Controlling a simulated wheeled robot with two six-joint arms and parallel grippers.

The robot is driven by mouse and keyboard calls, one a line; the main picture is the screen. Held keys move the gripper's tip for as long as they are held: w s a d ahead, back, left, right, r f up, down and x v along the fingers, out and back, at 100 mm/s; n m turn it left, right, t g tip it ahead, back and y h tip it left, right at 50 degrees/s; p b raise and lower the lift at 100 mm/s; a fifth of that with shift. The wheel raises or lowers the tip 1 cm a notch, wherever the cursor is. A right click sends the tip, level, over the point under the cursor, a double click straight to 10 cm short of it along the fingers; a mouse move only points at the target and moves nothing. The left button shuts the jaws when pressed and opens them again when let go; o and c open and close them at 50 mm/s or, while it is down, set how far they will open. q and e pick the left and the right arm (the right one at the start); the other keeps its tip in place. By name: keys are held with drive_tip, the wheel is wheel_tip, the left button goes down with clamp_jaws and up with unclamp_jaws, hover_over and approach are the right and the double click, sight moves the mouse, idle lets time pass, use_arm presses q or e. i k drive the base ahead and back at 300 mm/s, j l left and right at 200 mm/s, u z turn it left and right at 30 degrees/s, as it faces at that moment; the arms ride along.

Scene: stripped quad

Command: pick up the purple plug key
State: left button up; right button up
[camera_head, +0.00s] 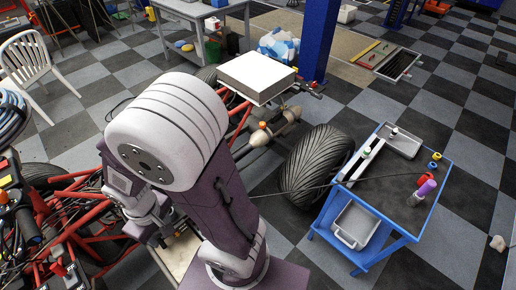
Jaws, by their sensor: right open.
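A small purple cylinder-like thing (423,192) stands at the right end of the blue cart, close to a red piece (425,179). It is the only small purple item I can make out, and I cannot tell for sure that it is the plug key. My right gripper (167,237) is at the lower left, beyond my large arm link and partly hidden by it. It is open, over the red-framed vehicle, far to the left of the cart. I see nothing between its fingers. My left gripper does not show.
The blue cart (386,220) also holds a metal tray (402,142), a grey bin (355,225) and small rings. A large tyre (316,165) stands between my arm and the cart. A blue post (318,40) rises behind.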

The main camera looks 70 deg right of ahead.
sight(418, 196)
drive_tip(key=z, duration=4.2)
drive_tip(key=j, duration=0.05)
